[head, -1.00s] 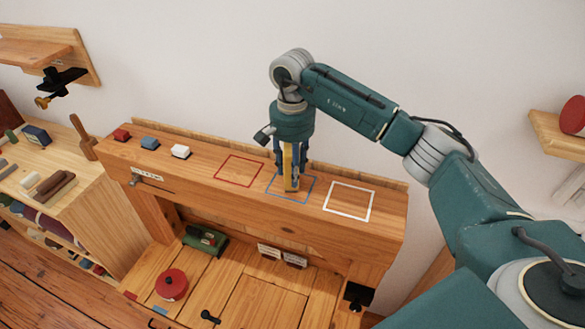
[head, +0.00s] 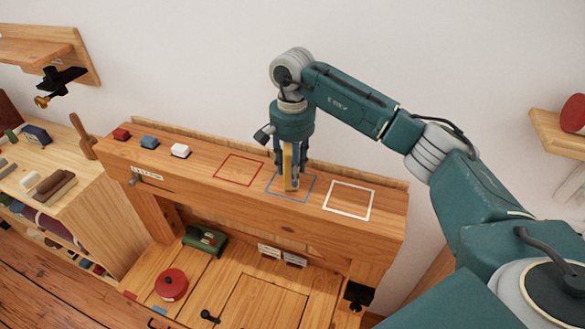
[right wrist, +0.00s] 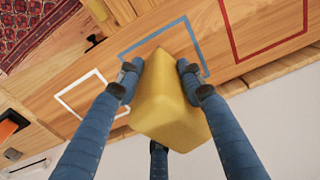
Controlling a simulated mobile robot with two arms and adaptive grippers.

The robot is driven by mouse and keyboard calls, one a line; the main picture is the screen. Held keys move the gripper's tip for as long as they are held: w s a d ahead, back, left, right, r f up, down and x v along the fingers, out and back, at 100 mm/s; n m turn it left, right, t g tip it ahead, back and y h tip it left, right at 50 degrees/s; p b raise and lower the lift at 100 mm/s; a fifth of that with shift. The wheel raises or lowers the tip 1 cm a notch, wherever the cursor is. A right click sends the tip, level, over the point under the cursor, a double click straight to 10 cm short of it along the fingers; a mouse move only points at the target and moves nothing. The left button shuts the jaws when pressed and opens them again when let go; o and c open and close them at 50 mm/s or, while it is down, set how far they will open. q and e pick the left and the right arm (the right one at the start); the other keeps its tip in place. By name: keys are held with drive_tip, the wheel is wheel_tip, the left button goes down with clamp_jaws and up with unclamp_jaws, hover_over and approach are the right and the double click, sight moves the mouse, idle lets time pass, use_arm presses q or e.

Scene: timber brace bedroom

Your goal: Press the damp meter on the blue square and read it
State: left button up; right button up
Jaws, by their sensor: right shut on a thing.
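My right gripper (head: 290,170) is shut on the yellow damp meter (head: 289,168), which it holds upright over the beam's top. The meter's lower end is at the blue square outline (head: 312,187); I cannot tell whether it touches the wood. In the right wrist view the gripper's fingers (right wrist: 158,80) flank the yellow meter (right wrist: 170,105), with part of the blue outline (right wrist: 150,36) showing beyond it. The meter's display face cannot be read in either view. My left gripper is not in view.
A red outline (head: 238,170) lies left of the blue one and a white outline (head: 348,201) right of it. A wall stands close behind.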

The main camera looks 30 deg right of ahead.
drive_tip(key=shift+s, duration=0.1)
idle(0.5)
drive_tip(key=shift+r+p, duration=2.05)
drive_tip(key=shift+r, duration=1.4)
